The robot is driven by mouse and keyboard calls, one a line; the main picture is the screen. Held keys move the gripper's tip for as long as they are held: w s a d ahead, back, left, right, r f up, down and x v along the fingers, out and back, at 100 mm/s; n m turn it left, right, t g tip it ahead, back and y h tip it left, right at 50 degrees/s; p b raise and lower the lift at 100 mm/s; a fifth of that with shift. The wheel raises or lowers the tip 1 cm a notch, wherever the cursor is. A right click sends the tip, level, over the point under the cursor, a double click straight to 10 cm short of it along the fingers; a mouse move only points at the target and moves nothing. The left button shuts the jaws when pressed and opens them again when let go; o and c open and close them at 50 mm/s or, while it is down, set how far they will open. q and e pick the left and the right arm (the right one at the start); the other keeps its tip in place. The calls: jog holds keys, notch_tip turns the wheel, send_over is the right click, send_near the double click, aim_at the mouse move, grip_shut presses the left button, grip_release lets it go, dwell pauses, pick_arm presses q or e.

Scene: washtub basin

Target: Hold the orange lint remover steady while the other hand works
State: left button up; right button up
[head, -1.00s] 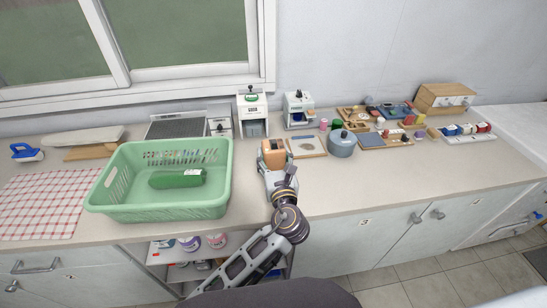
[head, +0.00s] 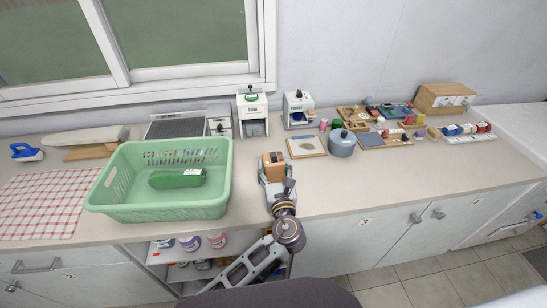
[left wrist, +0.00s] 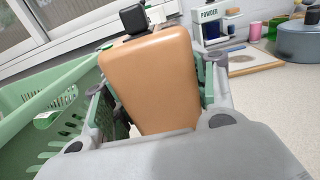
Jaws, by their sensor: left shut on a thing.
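The orange lint remover (head: 273,163) is a tan-orange block with a dark top part. It is in my left gripper (head: 274,173), over the counter just right of the green basket. In the left wrist view the lint remover (left wrist: 152,82) fills the middle, with a finger on each side of it. The fingers are shut on its sides. Its lower end is hidden behind the gripper body, and I cannot tell whether it touches the counter. My right gripper is not in view.
A green basket (head: 160,211) with a dark green item (head: 178,180) stands to the left. A framed board (head: 293,150) and a grey-blue pot (head: 341,148) stand behind to the right. The counter (head: 380,180) right of my gripper is clear.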

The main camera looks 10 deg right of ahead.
pick_arm(q)
jog(key=shift+f, duration=1.85)
jog(key=shift+f, duration=0.6)
dwell(0.5)
